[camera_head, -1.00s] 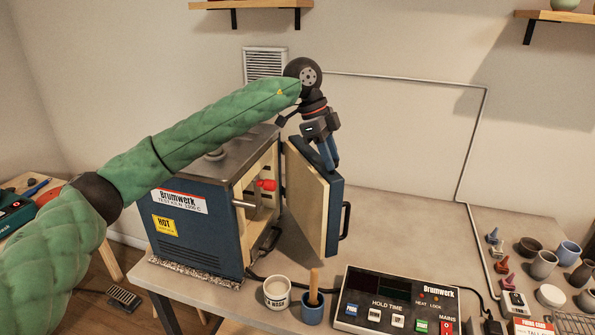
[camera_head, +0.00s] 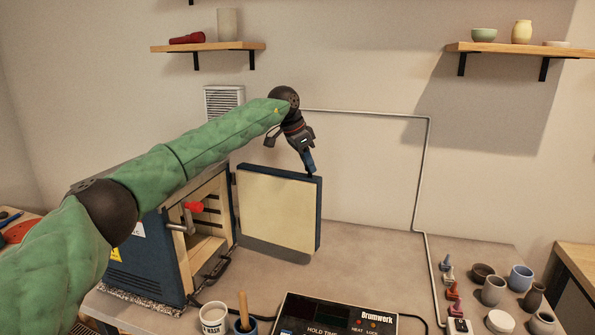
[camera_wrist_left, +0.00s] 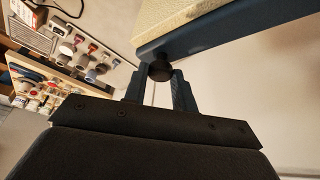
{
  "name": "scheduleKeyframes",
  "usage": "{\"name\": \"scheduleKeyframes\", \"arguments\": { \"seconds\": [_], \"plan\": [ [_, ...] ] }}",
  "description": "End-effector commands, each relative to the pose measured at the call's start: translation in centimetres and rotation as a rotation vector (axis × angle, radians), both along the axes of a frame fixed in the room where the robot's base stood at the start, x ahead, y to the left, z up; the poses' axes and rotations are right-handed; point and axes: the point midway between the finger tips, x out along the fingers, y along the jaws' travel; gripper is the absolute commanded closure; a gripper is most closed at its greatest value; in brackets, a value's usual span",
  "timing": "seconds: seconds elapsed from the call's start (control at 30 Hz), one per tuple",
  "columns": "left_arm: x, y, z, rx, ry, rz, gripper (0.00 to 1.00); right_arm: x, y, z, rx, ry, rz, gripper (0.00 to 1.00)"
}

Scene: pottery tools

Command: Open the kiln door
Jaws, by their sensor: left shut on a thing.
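The kiln (camera_head: 150,255) is a blue box at the left of the table with a pale interior and shelf slots. Its door (camera_head: 278,212) stands wide open, hinged on the right side of the opening, its cream inner face toward me. My left gripper (camera_head: 312,172) is at the door's upper free corner. In the left wrist view my left gripper (camera_wrist_left: 160,82) is shut on a dark round knob (camera_wrist_left: 160,69) beside the blue door edge (camera_wrist_left: 215,38). The outer face of the door is hidden. My right gripper is not in view.
A control box (camera_head: 335,318) stands at the table's front, with a white mug (camera_head: 213,318) and a blue cup left of it. Several small pots (camera_head: 493,290) stand at the right. The tabletop (camera_head: 375,265) right of the door is clear. Shelves (camera_head: 208,47) hang above.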

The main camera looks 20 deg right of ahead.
Motion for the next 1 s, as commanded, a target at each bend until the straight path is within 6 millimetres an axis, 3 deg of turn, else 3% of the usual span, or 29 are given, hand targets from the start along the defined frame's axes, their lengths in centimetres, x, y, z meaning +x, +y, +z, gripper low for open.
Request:
{"name": "scheduleKeyframes", "arguments": {
  "seconds": [0.33, 0.8, 0.83, 0.93, 1.0],
  "plan": [
    [2.0, -1.6, 0.0, -0.002, 0.000, 0.091, 1.00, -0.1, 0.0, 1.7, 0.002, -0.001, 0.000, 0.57],
    [2.2, -1.7, 0.0, -0.001, 0.000, 0.102, 1.00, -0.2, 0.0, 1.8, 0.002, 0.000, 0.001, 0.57],
    [2.2, -1.7, 0.0, -0.001, 0.000, 0.102, 0.71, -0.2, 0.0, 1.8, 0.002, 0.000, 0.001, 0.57],
    [2.2, -1.7, 0.0, -0.001, 0.000, 0.102, 0.52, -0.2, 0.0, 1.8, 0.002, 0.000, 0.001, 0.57],
    [2.2, -1.7, 0.0, -0.001, 0.000, 0.102, 0.52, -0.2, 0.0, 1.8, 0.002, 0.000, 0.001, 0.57]
  ]
}}
